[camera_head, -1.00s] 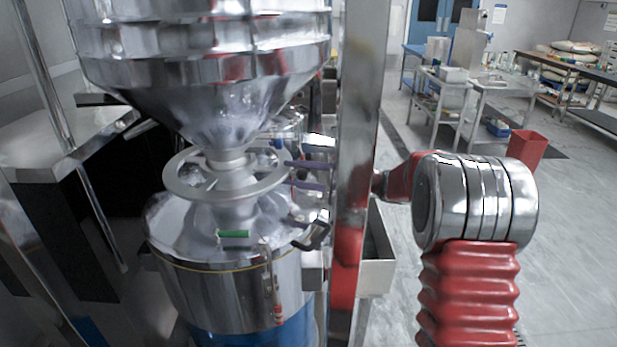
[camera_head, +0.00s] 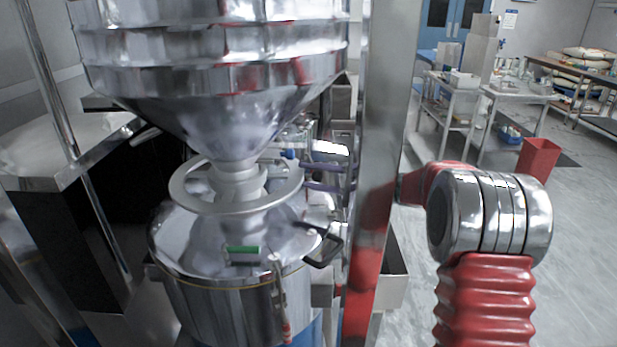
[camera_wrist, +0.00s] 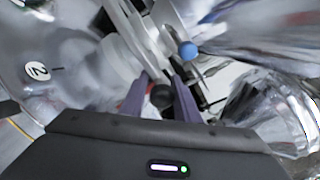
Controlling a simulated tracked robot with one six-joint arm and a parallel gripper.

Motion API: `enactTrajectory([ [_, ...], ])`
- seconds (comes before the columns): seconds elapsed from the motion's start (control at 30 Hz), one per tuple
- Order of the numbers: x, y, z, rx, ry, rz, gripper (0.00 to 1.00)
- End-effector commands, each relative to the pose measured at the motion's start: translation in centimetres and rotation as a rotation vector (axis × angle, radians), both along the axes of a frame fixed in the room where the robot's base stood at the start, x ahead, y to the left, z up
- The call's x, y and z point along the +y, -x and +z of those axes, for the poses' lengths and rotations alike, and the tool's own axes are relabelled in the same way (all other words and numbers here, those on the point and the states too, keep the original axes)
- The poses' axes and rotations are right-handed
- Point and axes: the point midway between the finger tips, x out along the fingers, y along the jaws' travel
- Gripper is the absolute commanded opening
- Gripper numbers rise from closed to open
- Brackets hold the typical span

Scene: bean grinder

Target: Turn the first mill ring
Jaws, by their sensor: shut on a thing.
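The light grey mill ring (camera_head: 237,209) circles the neck under the steel hopper (camera_head: 205,110), above the mill's rounded steel housing (camera_head: 185,245). My gripper (camera_head: 312,174) has two purple fingers, which reach in at the ring's right edge from behind the upright post. In the wrist view, the fingers of my gripper (camera_wrist: 160,98) stand on both sides of a small dark round knob (camera_wrist: 161,95), beside a light grey bar of the ring. The hopper and post hide part of the ring and of my wrist in the head view.
A steel post (camera_head: 383,120) stands right of the mill. A black handle (camera_head: 327,250) and a green-topped latch (camera_head: 242,249) sit on the housing. A blue ball (camera_wrist: 188,50) is close beyond my fingers. A red bin (camera_head: 538,158) stands on open floor at right.

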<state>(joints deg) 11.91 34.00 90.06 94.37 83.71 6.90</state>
Motion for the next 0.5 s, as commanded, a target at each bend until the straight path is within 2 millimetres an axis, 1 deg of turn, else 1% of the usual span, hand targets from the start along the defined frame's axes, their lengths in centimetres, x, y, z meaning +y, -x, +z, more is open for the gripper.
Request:
enactTrajectory([
  [0.03, -0.25, -0.23, -0.36, 0.01, -0.001, -0.011, 0.0],
  [0.2, -0.1, -0.19, -0.36, 0.011, 0.0, -0.009, 0.0],
  [0.23, -0.08, -0.19, -0.36, 0.011, 0.0, -0.007, 0.31],
  [0.4, 0.11, -0.1, -0.28, 0.008, 0.001, -0.004, 0.43],
  [0.5, 0.25, -0.06, -0.21, 0.006, 0.001, 0.0, 0.43],
])
